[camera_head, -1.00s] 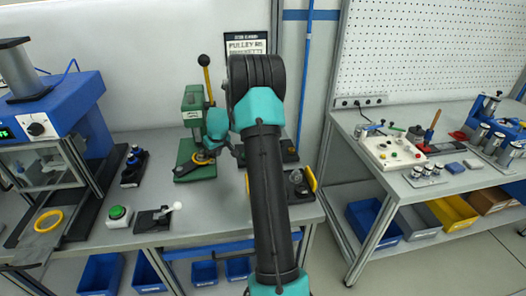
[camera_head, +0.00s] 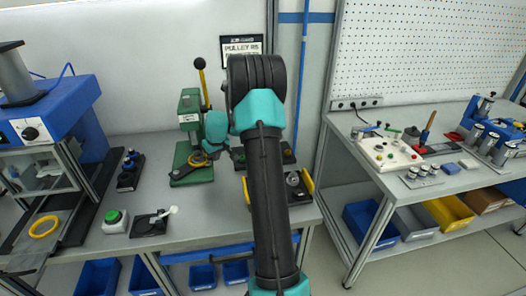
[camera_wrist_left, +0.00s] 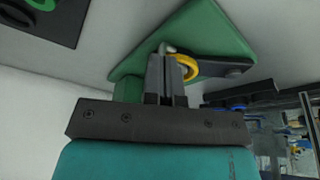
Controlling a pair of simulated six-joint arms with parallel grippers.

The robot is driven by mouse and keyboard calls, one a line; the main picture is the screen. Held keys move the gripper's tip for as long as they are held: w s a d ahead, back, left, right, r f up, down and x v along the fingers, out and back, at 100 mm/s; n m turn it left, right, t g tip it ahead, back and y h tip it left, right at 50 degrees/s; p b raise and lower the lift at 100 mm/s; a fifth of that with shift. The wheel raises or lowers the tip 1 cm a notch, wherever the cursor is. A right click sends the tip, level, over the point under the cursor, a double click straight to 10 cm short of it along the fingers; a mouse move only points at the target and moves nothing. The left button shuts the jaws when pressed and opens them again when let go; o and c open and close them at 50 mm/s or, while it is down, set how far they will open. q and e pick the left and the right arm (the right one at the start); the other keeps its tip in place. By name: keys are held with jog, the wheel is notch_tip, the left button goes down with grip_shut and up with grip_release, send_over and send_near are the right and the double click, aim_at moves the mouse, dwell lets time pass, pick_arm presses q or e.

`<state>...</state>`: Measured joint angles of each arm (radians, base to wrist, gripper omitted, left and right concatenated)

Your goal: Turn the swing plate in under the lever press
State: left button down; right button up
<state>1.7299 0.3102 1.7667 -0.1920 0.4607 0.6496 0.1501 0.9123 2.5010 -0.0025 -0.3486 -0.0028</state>
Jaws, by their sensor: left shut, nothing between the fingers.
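My right gripper is out of view.
A green button box (camera_head: 115,221) and a small white-knobbed lever (camera_head: 153,222) stand in front of the press. A blue machine (camera_head: 45,112) is at the left.

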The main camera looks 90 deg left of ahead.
pick_arm(q)
jog(key=w+d+v, duration=0.1)
jog(key=v, duration=1)
jog(key=shift+w+f, duration=0.2)
jog(key=shift+f, duration=0.05)
jog(key=shift+d, duration=0.1)
